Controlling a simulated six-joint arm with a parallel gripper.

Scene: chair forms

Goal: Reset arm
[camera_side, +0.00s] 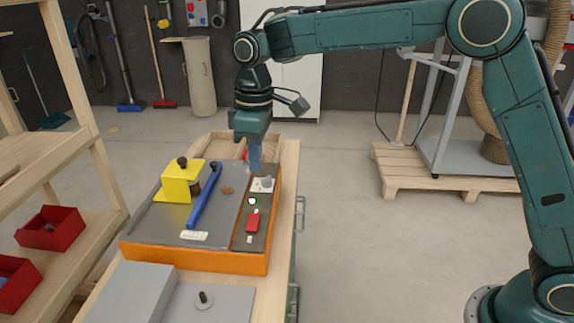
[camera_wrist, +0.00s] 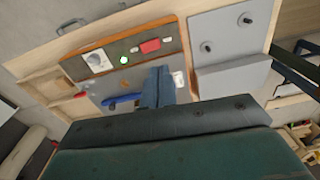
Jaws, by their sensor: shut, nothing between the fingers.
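My gripper (camera_side: 255,158) points downward above the far right part of an orange-edged workstation (camera_side: 195,258). Its blue fingers are together with nothing between them. In the wrist view the shut fingers (camera_wrist: 158,86) stand in front of the grey panel and hide part of it. The workstation holds a yellow bracket (camera_side: 180,183), a blue lever (camera_side: 203,200) and a dark strip with a white dial (camera_side: 262,184), a lit green button (camera_side: 252,201) and a red switch (camera_side: 252,222). The red switch also shows in the wrist view (camera_wrist: 150,46).
A wooden shelf with red bins (camera_side: 50,228) stands at left. A pallet (camera_side: 440,175) lies on the floor at right. The air around my gripper looks clear.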

